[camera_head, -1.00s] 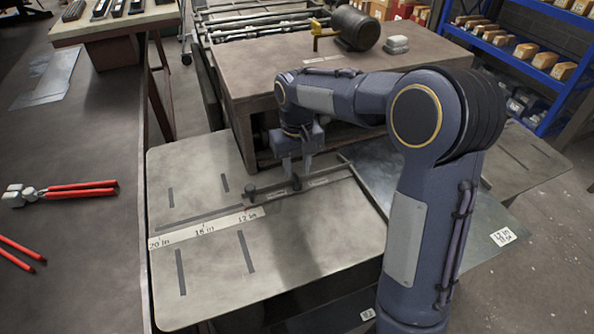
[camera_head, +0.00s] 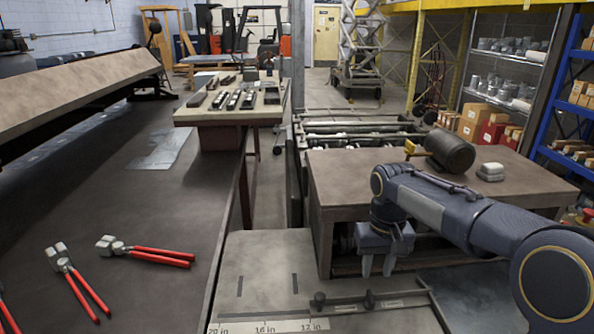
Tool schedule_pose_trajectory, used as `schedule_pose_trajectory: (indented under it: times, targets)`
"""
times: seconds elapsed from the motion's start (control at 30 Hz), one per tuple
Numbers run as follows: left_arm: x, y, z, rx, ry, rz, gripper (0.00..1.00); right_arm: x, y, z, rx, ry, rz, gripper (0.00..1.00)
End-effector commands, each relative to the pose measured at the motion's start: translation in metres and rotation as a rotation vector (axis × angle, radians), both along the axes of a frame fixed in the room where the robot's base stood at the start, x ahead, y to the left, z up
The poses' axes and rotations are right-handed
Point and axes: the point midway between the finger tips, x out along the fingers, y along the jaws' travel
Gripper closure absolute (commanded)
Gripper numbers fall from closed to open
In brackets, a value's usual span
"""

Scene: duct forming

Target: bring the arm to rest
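My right arm (camera_head: 470,220) comes in from the right, dark blue-grey, bent over the front of the brown-topped bench. Its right gripper (camera_head: 378,266) points down, with two light fingers apart and nothing visible between them. It hangs beyond and above the dark fence bar (camera_head: 345,304) with its small knobs, apart from it in the picture. The bar lies across the grey table plate (camera_head: 262,265), beside the inch scale (camera_head: 270,327). My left gripper is not in view.
Red-handled pliers (camera_head: 148,252) lie on the dark workbench (camera_head: 150,205) at left. A blue shelf (camera_head: 565,110) stands at right.

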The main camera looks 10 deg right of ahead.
Motion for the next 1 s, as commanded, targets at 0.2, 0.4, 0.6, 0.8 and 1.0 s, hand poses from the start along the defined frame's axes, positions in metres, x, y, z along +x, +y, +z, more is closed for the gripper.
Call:
schedule_pose_trajectory:
  times: [0.2,0.4,0.6,0.8,1.0]
  targets:
    - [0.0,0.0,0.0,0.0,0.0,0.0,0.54,-0.059,-0.011,0.016,0.131,-0.089,-0.019,0.68]
    - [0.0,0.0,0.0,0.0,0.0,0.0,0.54,-0.135,-0.005,0.02,0.254,-0.222,-0.033,0.68]
    - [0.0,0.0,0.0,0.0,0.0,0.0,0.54,-0.203,0.013,0.005,0.32,-0.359,-0.051,0.68]
    - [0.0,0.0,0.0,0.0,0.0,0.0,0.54,-0.24,0.029,-0.017,0.336,-0.451,-0.069,0.68]
    - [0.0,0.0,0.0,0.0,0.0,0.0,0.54,-0.25,0.035,-0.025,0.336,-0.478,-0.075,0.68]
